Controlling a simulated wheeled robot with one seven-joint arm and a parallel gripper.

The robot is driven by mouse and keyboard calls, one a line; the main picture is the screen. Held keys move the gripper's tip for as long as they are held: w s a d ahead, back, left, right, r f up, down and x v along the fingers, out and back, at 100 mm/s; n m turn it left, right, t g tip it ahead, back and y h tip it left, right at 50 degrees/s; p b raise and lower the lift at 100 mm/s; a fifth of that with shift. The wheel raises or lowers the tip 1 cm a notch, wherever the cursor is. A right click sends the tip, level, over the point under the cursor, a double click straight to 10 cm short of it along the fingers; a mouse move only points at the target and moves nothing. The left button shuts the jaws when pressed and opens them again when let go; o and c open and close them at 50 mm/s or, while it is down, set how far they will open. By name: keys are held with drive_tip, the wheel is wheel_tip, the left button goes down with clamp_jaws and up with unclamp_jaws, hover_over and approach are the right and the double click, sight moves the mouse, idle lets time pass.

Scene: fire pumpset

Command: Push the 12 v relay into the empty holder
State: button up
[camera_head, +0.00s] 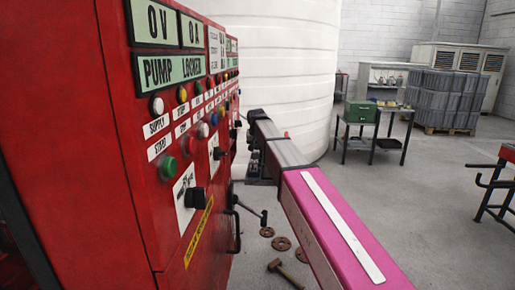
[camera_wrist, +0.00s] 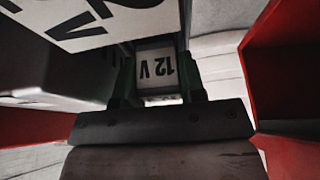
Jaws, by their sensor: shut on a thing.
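In the wrist view my gripper (camera_wrist: 157,88) is shut on the 12 V relay (camera_wrist: 157,66), a small block with a white label that reads "12 V" upside down. One finger lies on each side of it. A larger white label (camera_wrist: 95,18) with a cut-off "2 V" shows close by at the upper left, on a dark body. The relay's far end is hidden, so I cannot tell whether it touches a holder. I cannot make out the empty holder. In the head view the relay is hidden, with my arm's end beside the red cabinet (camera_head: 120,170).
Red walls (camera_wrist: 285,70) stand close on the right in the wrist view. In the head view a white tank (camera_head: 290,70) stands behind my arm. A hammer (camera_head: 285,268) and valve wheels (camera_head: 281,243) lie on the floor.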

drive_tip(key=o, duration=0.7)
drive_tip(key=shift+f, duration=0.1)
drive_tip(key=v, duration=1.2)
drive_tip(key=shift+s, duration=0.15)
